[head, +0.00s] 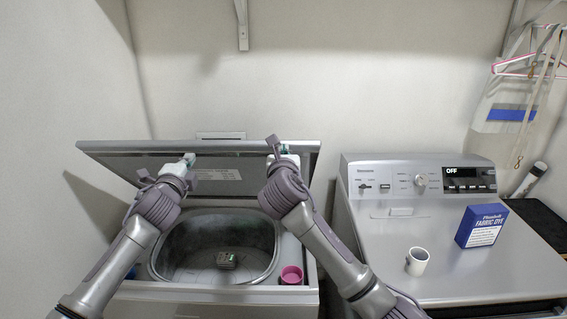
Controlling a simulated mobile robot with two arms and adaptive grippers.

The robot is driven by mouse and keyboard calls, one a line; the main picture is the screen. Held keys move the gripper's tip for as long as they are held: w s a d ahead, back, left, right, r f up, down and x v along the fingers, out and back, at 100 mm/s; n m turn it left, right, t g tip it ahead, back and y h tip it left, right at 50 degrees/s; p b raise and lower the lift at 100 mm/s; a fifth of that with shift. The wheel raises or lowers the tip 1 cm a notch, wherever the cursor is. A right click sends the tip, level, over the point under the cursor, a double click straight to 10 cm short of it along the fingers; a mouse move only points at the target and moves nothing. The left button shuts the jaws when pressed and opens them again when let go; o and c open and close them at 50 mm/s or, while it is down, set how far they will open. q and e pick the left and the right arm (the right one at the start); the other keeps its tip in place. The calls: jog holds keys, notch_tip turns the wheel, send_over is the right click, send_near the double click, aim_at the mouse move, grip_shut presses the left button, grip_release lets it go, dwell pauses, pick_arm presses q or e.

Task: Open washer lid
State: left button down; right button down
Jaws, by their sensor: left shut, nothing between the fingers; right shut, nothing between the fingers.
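The washer (160,293) stands at the left with its tub (190,243) exposed. Its grey lid (232,162) is raised and tilted back towards the wall, with the underside and a label facing me. My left gripper (178,166) is shut and empty in front of the left part of the lid's underside. My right gripper (281,154) is shut and empty near the lid's right end, close to its upper edge. I cannot tell whether either one touches the lid. My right forearm hides part of the lid and the washer's right side.
A small grey-green item (226,259) lies in the tub. A pink cup (291,275) sits at the washer's front right corner. A second machine (385,235) on the right carries a white mug (417,262) and a blue dye box (482,226). A wall is close on the left.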

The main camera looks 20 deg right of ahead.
pick_arm(q)
jog(key=c, duration=1)
grip_release()
